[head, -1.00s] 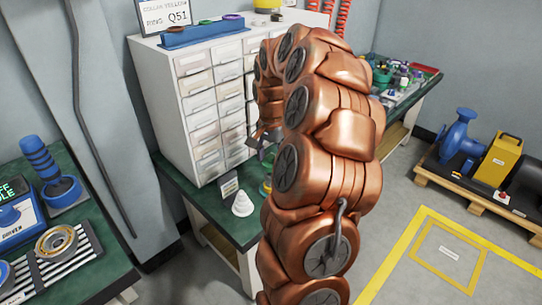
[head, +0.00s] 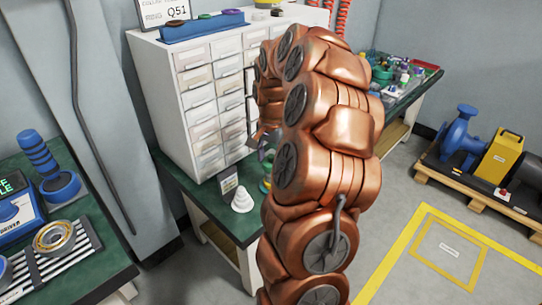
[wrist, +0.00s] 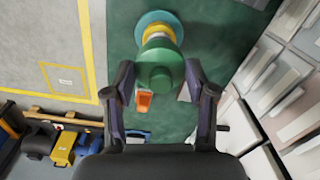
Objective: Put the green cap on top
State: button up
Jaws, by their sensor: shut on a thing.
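The green cap (wrist: 160,66) is between the two fingertips of my gripper (wrist: 160,76) in the wrist view, and the fingers are shut on it. Behind the cap, in line with it, is a stack with a yellow ring (wrist: 157,33) and a wide teal disc (wrist: 152,19) on the green bench top. The cap hides part of the stack, so I cannot tell whether it touches it. In the head view my arm hides most of the stack; a bit of green and yellow (head: 266,184) shows beside it. My gripper (head: 262,138) is partly hidden there too.
A white stepped cone (head: 242,200) and a small sign (head: 228,181) stand on the bench (head: 190,184) left of the stack. A drawer cabinet (head: 205,95) rises close behind. An orange item (wrist: 144,101) lies near the fingers in the wrist view.

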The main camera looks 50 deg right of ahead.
aim_at(270, 157)
jog(key=shift+f+b, duration=0.5)
jog(key=shift+f, duration=0.65)
jog(key=o, duration=1)
jog(key=shift+c, duration=0.2)
jog(key=shift+r, duration=0.15)
jog(key=shift+r+p, duration=1)
jog(key=shift+r, duration=2.45)
